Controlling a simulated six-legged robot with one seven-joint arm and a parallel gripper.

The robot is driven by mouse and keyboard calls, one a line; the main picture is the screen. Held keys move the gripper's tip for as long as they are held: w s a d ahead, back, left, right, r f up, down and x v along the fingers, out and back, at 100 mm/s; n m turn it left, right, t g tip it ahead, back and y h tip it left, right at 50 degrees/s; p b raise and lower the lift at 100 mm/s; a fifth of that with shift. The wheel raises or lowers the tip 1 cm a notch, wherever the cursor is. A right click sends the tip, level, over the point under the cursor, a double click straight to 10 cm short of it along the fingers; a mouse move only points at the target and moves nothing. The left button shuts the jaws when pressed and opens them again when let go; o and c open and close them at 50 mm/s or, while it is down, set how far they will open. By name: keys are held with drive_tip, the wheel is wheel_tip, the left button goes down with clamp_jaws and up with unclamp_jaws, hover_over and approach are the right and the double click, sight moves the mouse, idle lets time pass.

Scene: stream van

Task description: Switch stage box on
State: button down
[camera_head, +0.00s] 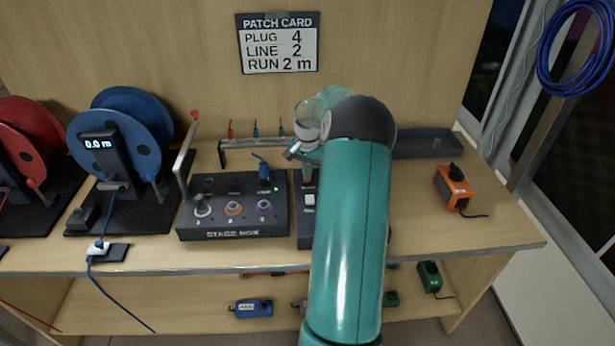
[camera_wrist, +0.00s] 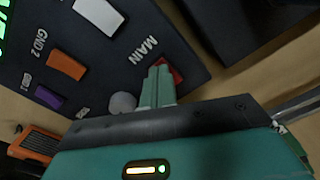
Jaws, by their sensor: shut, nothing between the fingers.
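The dark stage box (camera_head: 233,234) sits on the bench with a row of round sockets. A blue plug (camera_head: 264,172) stands in its back right, and a small green light glows beside it. A narrow dark switch panel (camera_head: 307,242) stands to its right, partly hidden by my arm. In the wrist view, this panel carries a red switch (camera_wrist: 175,72) by the word MAIN, plus white (camera_wrist: 99,15), orange (camera_wrist: 66,64) and purple (camera_wrist: 48,97) switches. My gripper (camera_wrist: 160,72) is shut and empty, its fingertips at the red switch and partly covering it. I cannot tell whether they touch.
A blue cable reel (camera_head: 127,118) reading 0.0 m and a red reel (camera_head: 28,142) stand left. A metal arm (camera_head: 186,160) rises beside the stage box. A patch card (camera_head: 279,42) reads plug 4, line 2, run 2 m. An orange device (camera_head: 454,187) sits right; the bench around it is mostly clear.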

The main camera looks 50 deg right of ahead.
drive_tip(key=shift+r, duration=3.45)
drive_tip(key=w+a+r+n+t+h, duration=0.1)
drive_tip(key=a+r+n, duration=0.45)
drive_tip(key=a, duration=0.85)
drive_tip(key=w+a+r+n+t+h, duration=0.1)
drive_tip(key=a+r+n, duration=0.1)
drive_tip(key=a+r, duration=0.95)
drive_tip(key=s+a+f+n+t+y, duration=0.1)
drive_tip(key=s+a+n, duration=0.3)
drive_tip(key=s+a, duration=0.4)
drive_tip(key=s+a+f+n+t+y, duration=0.1)
drive_tip(key=s+a+n, duration=0.3)
drive_tip(key=s+a, duration=0.4)
drive_tip(key=a+t, duration=0.1)
drive_tip(key=a, duration=0.6)
drive_tip(key=shift+f+t, duration=0.3)
drive_tip(key=shift+f, duration=0.1)
drive_tip(key=shift+s+a, duration=0.1)
